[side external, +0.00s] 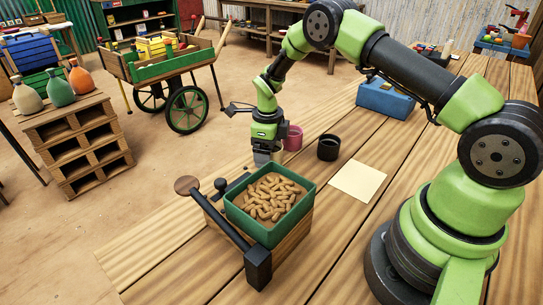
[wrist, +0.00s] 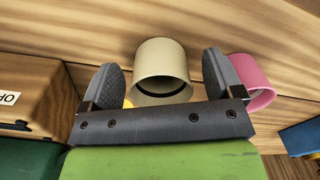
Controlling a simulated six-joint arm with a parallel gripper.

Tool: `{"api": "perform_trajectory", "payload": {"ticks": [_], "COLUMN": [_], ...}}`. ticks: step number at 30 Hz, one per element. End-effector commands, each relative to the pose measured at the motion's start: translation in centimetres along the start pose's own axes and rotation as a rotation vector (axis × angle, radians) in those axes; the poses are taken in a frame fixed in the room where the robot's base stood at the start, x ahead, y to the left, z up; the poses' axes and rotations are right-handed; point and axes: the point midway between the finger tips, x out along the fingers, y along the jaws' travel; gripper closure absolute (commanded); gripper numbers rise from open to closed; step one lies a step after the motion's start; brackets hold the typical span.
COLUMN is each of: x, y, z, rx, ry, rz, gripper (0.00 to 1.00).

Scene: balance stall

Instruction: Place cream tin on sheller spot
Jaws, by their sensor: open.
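In the wrist view, the cream tin (wrist: 162,62) lies between and beyond my gripper's (wrist: 165,85) two open fingers, its round opening facing the camera. A gap shows between the tin and each finger. In the side view, my gripper (side external: 264,158) points down just behind the sheller; I cannot make out the cream tin there. The sheller has a green hopper (side external: 246,211) full of peanuts, a wooden base (side external: 291,242) and a dark crank lever (side external: 232,228). I cannot identify a marked sheller spot.
A pink tin (side external: 293,138) stands close to my gripper; it also shows right of the fingers in the wrist view (wrist: 258,78). A black cup (side external: 328,148), a pale sheet (side external: 358,181) and a blue box (side external: 385,98) are farther right.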

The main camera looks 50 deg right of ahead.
Motion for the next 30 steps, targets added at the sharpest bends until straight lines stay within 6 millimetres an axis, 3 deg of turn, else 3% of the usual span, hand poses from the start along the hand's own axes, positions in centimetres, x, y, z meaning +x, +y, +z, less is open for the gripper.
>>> {"api": "perform_trajectory", "payload": {"ticks": [2,9,11,20,30], "x": [0.0,-0.1,-0.1,-1.0,-7.7], "y": [0.0,0.0,0.0,-0.1,-0.1], "z": [0.0,0.0,0.0,0.1,0.1], "rx": [0.000,0.000,0.000,0.000,-0.001], "ry": [0.000,0.000,0.000,-0.003,-0.006], "rz": [0.000,0.000,0.000,-0.002,-0.005], "gripper": [0.14,0.67,0.71,0.71,0.71]}}
